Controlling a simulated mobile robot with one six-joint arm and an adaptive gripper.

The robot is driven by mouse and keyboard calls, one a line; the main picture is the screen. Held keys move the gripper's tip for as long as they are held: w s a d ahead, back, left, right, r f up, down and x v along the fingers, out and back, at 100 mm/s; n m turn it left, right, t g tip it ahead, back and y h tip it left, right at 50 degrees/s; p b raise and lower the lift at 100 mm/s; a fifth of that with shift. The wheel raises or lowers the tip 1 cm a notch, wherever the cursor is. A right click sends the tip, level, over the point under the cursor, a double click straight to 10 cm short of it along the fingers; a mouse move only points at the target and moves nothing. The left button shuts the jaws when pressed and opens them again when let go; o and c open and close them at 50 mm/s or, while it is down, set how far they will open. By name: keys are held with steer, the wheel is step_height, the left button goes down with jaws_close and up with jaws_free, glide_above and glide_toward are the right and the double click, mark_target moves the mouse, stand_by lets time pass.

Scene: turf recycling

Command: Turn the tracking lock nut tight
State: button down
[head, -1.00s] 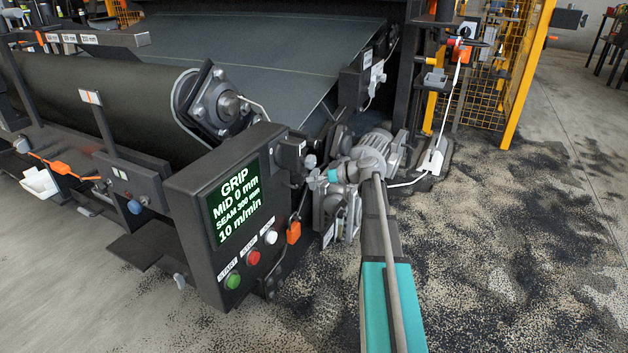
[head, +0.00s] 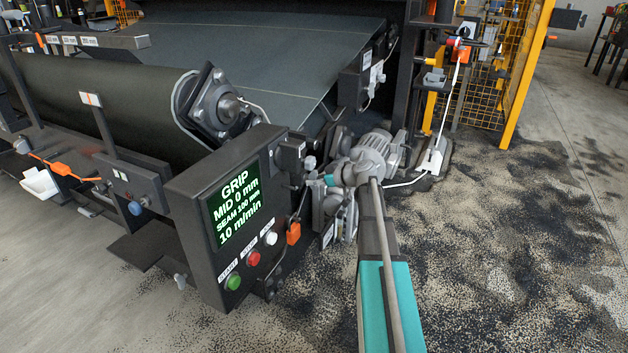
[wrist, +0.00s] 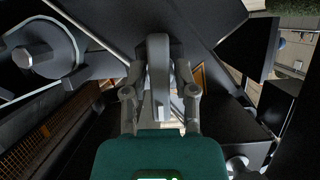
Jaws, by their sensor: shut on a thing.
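In the head view my arm reaches to the right end of the belt machine, behind the dark control box (head: 185,200). There the wrist covers the place of contact, and the fingertips and nut cannot be made out.
The box's screen (head: 236,208) reads GRIP, MID 0 mm, 10 m/min, above green, red and white buttons. A roller (head: 95,100) and dark belt (head: 260,55) lie behind. A yellow guard fence (head: 525,75) stands back right. Black granules (head: 500,240) cover the floor.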

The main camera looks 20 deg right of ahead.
steer(key=shift+n+h, duration=0.3)
steer(key=c, duration=0.6)
jaws_free()
